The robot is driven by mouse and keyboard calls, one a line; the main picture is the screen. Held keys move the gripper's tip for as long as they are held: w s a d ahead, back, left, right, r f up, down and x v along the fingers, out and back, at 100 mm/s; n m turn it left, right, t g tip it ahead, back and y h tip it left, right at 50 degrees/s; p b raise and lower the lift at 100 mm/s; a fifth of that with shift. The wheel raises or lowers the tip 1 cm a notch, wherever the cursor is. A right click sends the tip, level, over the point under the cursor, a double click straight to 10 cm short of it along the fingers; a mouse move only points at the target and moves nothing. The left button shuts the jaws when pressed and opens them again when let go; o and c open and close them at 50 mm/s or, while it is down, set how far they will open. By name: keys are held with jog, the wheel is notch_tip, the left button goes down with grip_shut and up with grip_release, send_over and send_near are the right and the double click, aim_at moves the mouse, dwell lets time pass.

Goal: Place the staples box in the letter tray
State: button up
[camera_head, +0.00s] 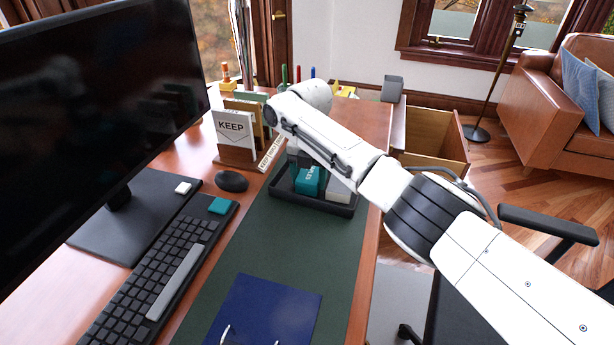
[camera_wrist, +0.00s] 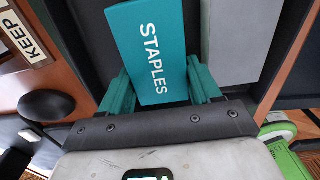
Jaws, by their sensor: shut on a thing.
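The teal staples box (camera_head: 309,181) is at the dark letter tray (camera_head: 310,204) on the green desk mat, within the tray's outline. In the wrist view the staples box (camera_wrist: 150,50) sits between the teal fingers of my gripper (camera_wrist: 160,88), which is shut on it. The tray's dark wall (camera_wrist: 290,50) shows on the right there. I cannot tell whether the box touches the tray floor. In the head view my arm hides most of the gripper and the tray's far part.
A pale grey block (camera_head: 338,190) lies in the tray beside the box. A KEEP file holder (camera_head: 233,135), mouse (camera_head: 232,181), keyboard (camera_head: 160,270) and monitor (camera_head: 95,90) stand left. A blue folder (camera_head: 265,310) lies in front. An open drawer (camera_head: 435,140) is at the right.

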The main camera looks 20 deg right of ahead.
aim_at(309, 176)
jog(key=shift+f, duration=0.15)
jog(key=o, duration=0.9)
notch_tip(309, 176, up, 12)
jog(key=shift+r+p, duration=0.2)
jog(key=shift+p, duration=0.35)
